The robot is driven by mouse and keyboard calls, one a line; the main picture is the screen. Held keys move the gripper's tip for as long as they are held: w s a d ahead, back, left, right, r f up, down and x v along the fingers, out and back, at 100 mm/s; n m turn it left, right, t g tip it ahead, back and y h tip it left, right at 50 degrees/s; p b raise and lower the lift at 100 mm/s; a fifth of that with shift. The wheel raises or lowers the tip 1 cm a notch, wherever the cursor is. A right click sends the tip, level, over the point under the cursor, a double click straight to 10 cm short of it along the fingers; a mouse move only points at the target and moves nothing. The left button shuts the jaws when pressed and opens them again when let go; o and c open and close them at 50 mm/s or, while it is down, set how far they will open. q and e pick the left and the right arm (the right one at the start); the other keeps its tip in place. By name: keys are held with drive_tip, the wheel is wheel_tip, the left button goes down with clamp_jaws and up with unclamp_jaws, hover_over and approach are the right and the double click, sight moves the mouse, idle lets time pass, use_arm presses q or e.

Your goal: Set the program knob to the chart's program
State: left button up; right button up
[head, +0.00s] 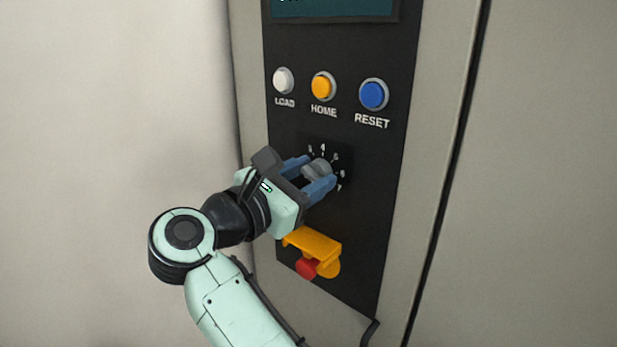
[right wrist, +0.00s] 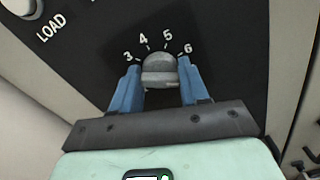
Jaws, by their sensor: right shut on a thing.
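The program knob (head: 317,170) is a grey round knob on the black control panel, below the button row. White numbers ring it; in the right wrist view 3, 4, 5 and 6 can be read above the knob (right wrist: 159,72). Which number it points at I cannot tell. My right gripper (head: 309,176) has its blue fingers on both sides of the knob and is shut on it. It also shows in the right wrist view (right wrist: 158,84). The gripper hides the lower part of the dial. The chart is not in view. My left gripper is not in view.
Above the knob are a white LOAD button (head: 284,80), an orange HOME button (head: 323,86) and a blue RESET button (head: 373,94). Below is a red button (head: 307,268) under a yellow guard (head: 313,243). A screen (head: 333,8) is at the top, mostly cut off.

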drive_tip(key=shift+m, duration=0.3)
drive_tip(key=o, duration=1)
drive_tip(key=shift+o, duration=0.2)
drive_tip(key=v, duration=1.3)
drive_tip(key=shift+b, duration=0.35)
drive_tip(key=shift+s+a, duration=0.1)
drive_tip(key=shift+s, duration=0.1)
